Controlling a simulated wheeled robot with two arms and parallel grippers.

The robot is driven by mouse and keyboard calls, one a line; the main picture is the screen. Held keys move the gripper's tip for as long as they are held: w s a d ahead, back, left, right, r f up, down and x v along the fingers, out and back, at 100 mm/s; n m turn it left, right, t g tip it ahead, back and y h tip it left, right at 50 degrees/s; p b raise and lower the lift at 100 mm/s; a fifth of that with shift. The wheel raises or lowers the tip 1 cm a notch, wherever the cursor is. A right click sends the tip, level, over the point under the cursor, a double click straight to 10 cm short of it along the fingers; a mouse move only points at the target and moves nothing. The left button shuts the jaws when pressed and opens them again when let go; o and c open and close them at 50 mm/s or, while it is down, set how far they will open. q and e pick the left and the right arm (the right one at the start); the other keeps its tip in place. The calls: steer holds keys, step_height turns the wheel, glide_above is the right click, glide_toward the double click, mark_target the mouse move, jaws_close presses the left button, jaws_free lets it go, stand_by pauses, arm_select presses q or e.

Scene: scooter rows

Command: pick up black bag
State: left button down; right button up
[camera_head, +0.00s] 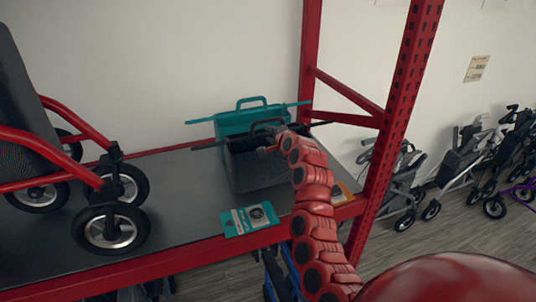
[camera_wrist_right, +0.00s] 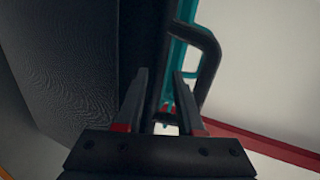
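The black bag (camera_head: 262,168) stands upright on the dark shelf, with a thin dark rod along its top and a handle loop. A teal bag (camera_head: 240,122) of similar shape stands right behind it. My right gripper (camera_head: 266,146) is at the top of the black bag, partly hidden by my red arm. In the right wrist view its two fingers (camera_wrist_right: 160,72) are apart, with the black bag's dark side (camera_wrist_right: 75,65) to the left and a black handle loop (camera_wrist_right: 208,62) to the right. I cannot tell whether they touch the bag. My left gripper is not in view.
A red-framed wheeled walker (camera_head: 105,205) stands on the shelf at left. A teal card (camera_head: 248,219) lies at the shelf's front edge. A red perforated post (camera_head: 398,115) rises right of the bags. Several walkers (camera_head: 465,160) stand on the floor at right.

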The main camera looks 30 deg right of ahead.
steer(key=shift+x, duration=0.85)
steer(key=shift+s+f, duration=0.1)
jaws_close()
stand_by(0.8)
